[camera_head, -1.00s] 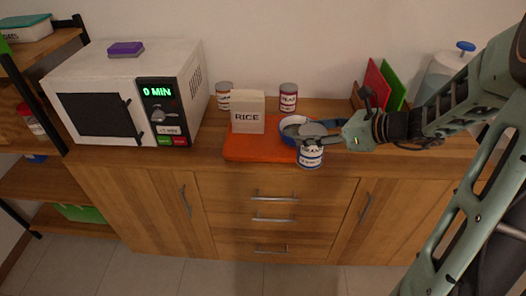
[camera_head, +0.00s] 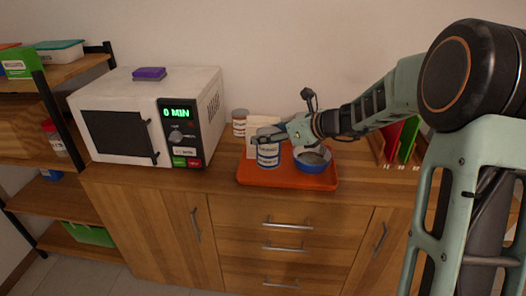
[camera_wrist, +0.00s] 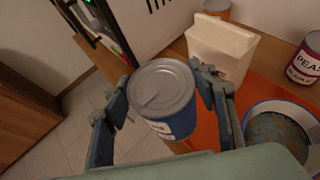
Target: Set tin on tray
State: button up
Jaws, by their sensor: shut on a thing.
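A blue and white tin (camera_head: 268,155) with a grey metal lid is upright between the fingers of my gripper (camera_head: 270,136), which is shut on it. In the wrist view the tin (camera_wrist: 163,92) fills the space between the two fingers (camera_wrist: 165,108). The orange tray (camera_head: 285,180) lies on the wooden counter. In the head view the tin appears over the left part of the tray; I cannot tell whether its base touches it. My gripper hides part of the tin's top in the head view.
A blue-rimmed bowl (camera_head: 313,162) is on the tray's right part. A white rice box (camera_head: 262,124) is behind the tin, partly hidden. Another tin (camera_head: 239,122) stands behind left, and a red peas tin (camera_wrist: 306,60) behind right. The microwave (camera_head: 150,115) is left.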

jog(key=w+a+f+b, duration=0.1)
jog(key=w+a+f, duration=0.2)
jog(key=f, duration=0.6)
jog(key=shift+w+f, duration=0.2)
jog(key=shift+w, duration=1.05)
jog(key=shift+f, duration=0.15)
jog(key=o, duration=1.7)
jog(key=shift+d, duration=0.1)
jog(key=shift+o, duration=0.2)
jog(key=v, duration=1.2)
